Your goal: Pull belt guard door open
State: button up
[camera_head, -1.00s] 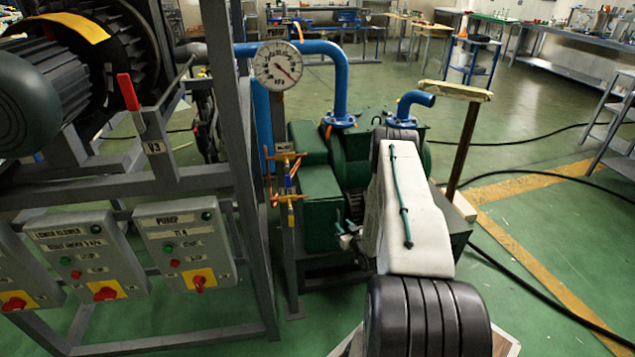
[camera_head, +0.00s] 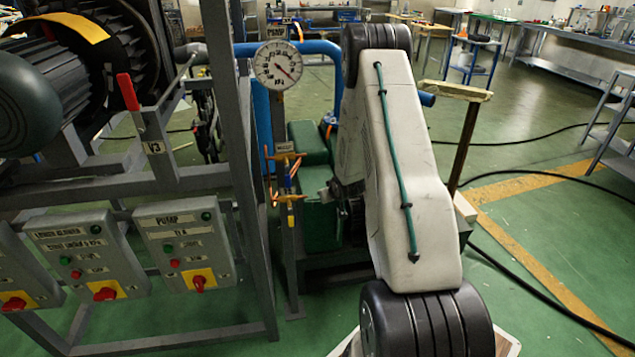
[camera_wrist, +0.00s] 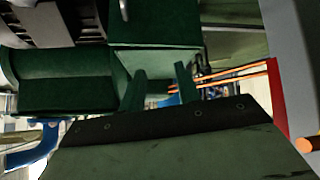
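The green pump housing, with what looks like the belt guard (camera_head: 318,222), stands low in the middle of the head view, partly hidden by my arm. I cannot pick out the door's edge there. In the wrist view a green box (camera_wrist: 155,32) fills the top middle, and a small pale metal bar, perhaps a handle (camera_wrist: 124,10), shows on its face. My gripper (camera_wrist: 160,84) has its two fingers apart with nothing visible between them, below the box in that picture. In the head view only a small part of my gripper (camera_head: 328,193) shows beside the green housing.
A grey frame carries control boxes (camera_head: 185,245).

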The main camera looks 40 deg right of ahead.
jog(key=s+a+r+g, duration=0.2)
jog(key=s+a+r, duration=0.1)
jog(key=a+r, duration=0.3)
jog(key=s+a+r+g+y, duration=0.1)
jog(key=s+a+r+g, duration=0.2)
jog(key=a+r, duration=0.3)
jog(key=shift+s+r, duration=0.3)
jog(key=shift+r, duration=1.5)
jog(key=shift+c, duration=0.2)
